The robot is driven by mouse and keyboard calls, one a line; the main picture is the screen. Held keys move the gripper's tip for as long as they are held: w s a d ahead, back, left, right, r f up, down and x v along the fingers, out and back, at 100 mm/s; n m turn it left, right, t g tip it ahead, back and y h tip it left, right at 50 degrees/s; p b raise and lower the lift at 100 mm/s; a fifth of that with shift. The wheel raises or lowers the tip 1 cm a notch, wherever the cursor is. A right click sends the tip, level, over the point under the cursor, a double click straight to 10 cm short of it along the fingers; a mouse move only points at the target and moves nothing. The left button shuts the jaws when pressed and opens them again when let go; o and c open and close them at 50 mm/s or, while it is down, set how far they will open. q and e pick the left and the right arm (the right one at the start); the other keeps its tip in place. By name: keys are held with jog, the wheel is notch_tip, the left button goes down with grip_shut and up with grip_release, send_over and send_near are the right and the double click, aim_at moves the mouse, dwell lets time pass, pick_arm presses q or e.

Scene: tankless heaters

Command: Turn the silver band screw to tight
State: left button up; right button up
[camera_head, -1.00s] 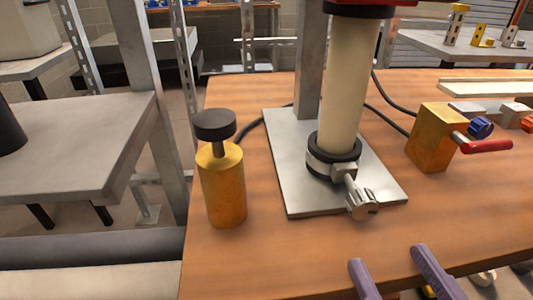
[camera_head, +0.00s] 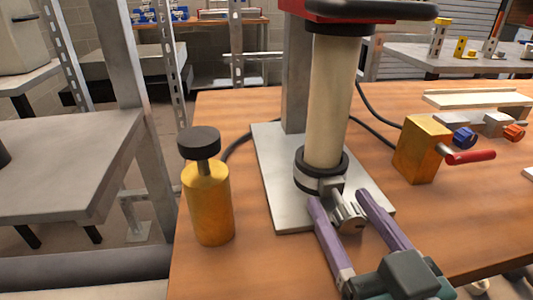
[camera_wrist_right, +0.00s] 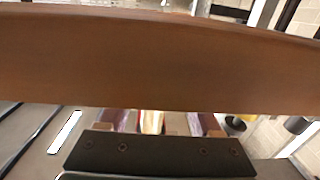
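The silver band screw (camera_head: 348,214) sticks out toward me from the clamp band (camera_head: 322,183) at the foot of a cream upright tube (camera_head: 332,105). Its ridged head shows between the two purple fingers of my right gripper (camera_head: 338,197). The fingers are apart, one on each side of the screw; I cannot tell whether either touches it. In the right wrist view the fingers (camera_wrist_right: 162,122) show only in part, under a brown slab, and the screw cannot be made out. My left gripper is not in view.
A yellow cylinder with a black knob (camera_head: 208,210) stands left of the grey base plate (camera_head: 268,185). A yellow block valve (camera_head: 418,150) with a red handle (camera_head: 470,157) is to the right. Black hoses run behind. The wooden bench (camera_head: 250,265) is clear at front left.

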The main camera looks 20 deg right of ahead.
grip_shut()
jog(key=shift+m, duration=0.8)
jog(key=shift+o, duration=0.4)
grip_release()
jog(key=s+a, duration=0.2)
jog(key=s, duration=0.7)
jog(key=shift+s, duration=0.4)
